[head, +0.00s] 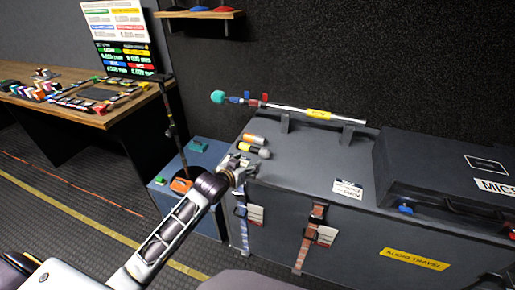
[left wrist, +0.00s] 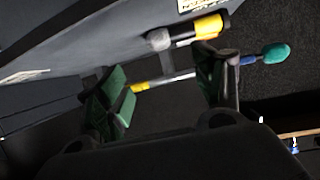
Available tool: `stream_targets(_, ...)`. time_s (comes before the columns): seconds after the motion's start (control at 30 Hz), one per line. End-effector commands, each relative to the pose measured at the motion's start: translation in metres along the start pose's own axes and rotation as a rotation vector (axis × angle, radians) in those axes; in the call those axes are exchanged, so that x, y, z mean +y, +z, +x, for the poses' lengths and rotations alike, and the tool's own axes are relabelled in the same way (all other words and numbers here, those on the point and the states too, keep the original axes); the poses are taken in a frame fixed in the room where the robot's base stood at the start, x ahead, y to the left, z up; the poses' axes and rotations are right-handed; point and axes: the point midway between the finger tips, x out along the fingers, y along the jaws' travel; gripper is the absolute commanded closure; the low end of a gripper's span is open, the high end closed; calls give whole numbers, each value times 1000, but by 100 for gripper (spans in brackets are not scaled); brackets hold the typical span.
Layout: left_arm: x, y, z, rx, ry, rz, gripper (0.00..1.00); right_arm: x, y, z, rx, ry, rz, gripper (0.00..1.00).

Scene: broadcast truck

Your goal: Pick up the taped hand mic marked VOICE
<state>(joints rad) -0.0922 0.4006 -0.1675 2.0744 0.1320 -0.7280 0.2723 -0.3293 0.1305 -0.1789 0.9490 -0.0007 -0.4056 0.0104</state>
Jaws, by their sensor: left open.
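A hand mic (head: 252,149) with a grey ball head and yellow and white bands lies on the near left part of the grey travel case's top. In the left wrist view this mic (left wrist: 181,38) lies beyond the fingers, apart from them. The word VOICE is not readable. An orange banded cylinder (head: 255,139), perhaps another mic, lies just behind it. My left gripper (head: 238,173) is at the case's front left edge, just in front of the mic. Its dark green finger pads (left wrist: 163,88) are open with nothing between them. My right gripper is not in view.
A boom pole with a teal foam tip (head: 217,97) rests on low stands at the back of the case (head: 285,178). A black lidded case (head: 445,170) stands at the right. A blue box (head: 207,160) and a thin black stand (head: 170,120) are left of my gripper.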

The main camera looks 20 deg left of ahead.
Motion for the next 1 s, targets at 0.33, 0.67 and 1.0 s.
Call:
stream_targets(0.33,0,0,0,0,1,0,32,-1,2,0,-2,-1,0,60)
stream_targets(0.67,0,1,9,0,0,-1,32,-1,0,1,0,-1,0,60)
stream_targets(1.0,0,0,38,1,0,-1,32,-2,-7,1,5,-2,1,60)
